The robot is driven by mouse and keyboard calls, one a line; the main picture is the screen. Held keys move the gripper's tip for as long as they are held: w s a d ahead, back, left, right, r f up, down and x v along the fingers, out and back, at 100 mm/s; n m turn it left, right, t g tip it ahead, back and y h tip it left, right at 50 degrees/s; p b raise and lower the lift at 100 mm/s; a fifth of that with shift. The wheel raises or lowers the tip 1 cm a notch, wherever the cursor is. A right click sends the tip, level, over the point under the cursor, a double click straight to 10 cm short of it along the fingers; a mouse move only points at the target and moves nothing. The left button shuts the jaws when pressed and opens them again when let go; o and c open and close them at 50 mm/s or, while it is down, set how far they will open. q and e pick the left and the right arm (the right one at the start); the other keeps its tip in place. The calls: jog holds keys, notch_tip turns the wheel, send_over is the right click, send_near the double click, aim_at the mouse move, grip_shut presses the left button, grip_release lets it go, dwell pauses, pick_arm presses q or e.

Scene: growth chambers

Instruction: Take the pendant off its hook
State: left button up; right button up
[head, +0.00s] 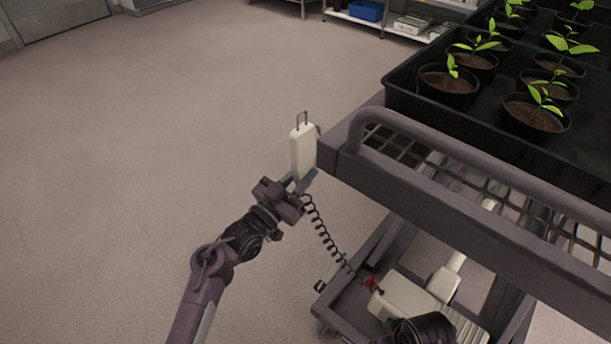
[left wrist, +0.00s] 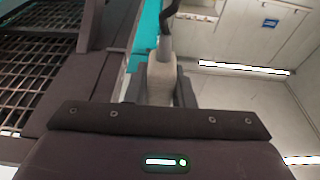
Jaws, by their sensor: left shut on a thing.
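The pendant (head: 302,152) is a slim off-white box with a thin dark loop at its top. It stands upright at the near left corner of the cart. My left gripper (head: 305,182) is shut on its lower end, and a coiled black cord runs down from there to the cart's lower shelf. A small grey piece shows at the pendant's right edge by the cart corner; I cannot tell whether the pendant hangs on a hook there. In the left wrist view the pendant (left wrist: 161,82) shows beyond the gripper body.
The grey cart (head: 445,205) has a raised rail and a wire-mesh top. A black tray (head: 408,84) of potted seedlings stands on it. A white device (head: 415,300) lies on the lower shelf. The floor (head: 140,150) to the left is clear.

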pick_arm(q)
jog(key=shift+w+a, duration=0.25)
jog(key=shift+a, duration=0.1)
pick_arm(e)
jog(key=shift+f, duration=0.1)
pick_arm(q)
jog(key=w+a, duration=0.1)
jog(key=a, duration=0.1)
jog(key=w+a+b, duration=0.1)
jog(key=w+a, duration=0.1)
pick_arm(e)
jog(key=shift+f, duration=0.45)
